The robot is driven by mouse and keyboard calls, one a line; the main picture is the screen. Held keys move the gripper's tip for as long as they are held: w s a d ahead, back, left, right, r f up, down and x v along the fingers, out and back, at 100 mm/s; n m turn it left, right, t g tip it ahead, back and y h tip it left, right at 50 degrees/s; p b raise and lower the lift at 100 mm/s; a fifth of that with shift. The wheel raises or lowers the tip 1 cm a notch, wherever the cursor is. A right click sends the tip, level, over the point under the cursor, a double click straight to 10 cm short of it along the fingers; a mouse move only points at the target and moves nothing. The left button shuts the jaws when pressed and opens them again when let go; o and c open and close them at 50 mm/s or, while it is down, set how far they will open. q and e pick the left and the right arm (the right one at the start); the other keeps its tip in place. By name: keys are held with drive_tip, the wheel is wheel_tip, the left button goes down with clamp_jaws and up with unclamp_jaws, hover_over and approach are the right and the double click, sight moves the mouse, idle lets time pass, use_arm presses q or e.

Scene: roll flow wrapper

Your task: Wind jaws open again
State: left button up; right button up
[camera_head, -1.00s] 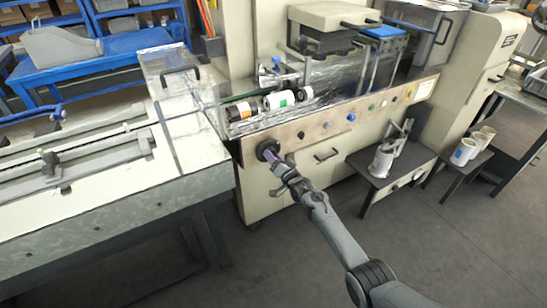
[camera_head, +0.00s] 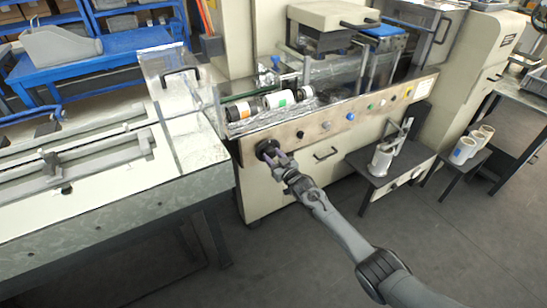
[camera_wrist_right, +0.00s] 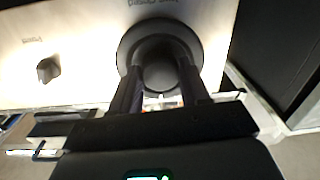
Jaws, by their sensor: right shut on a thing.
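A round black knob (camera_head: 266,149) sits on the left end of the wrapper's steel front panel (camera_head: 306,138). My right gripper (camera_head: 278,159) is at this knob, its arm reaching up from the lower right. In the right wrist view the knob (camera_wrist_right: 201,47) faces the camera, and the two dark fingers of my gripper (camera_wrist_right: 158,62) close on its raised hub from both sides. The hub is partly hidden by the fingers. I cannot make out the jaws themselves clearly inside the machine. My left gripper is not in view.
A smaller dark knob (camera_wrist_right: 48,69) is beside the black knob. Several rolls, one with a green label (camera_head: 278,99), lie behind the panel. A long infeed table (camera_head: 100,200) stands at left; a low dark table (camera_head: 390,175) stands at right. The floor in front is clear.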

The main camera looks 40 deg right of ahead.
drive_tip(key=shift+f+n, duration=0.1)
drive_tip(key=shift+n, duration=0.4)
drive_tip(key=o, duration=1.1)
drive_tip(key=shift+c, duration=0.2)
drive_tip(key=shift+s, duration=0.1)
drive_tip(key=shift+s+p, duration=0.55)
drive_tip(key=shift+p, duration=0.05)
drive_tip(key=s+a+p, duration=0.1)
drive_tip(key=s+p, duration=0.3)
drive_tip(key=s, duration=0.5)
drive_tip(key=shift+s, duration=0.25)
drive_tip(key=shift+a, duration=0.1)
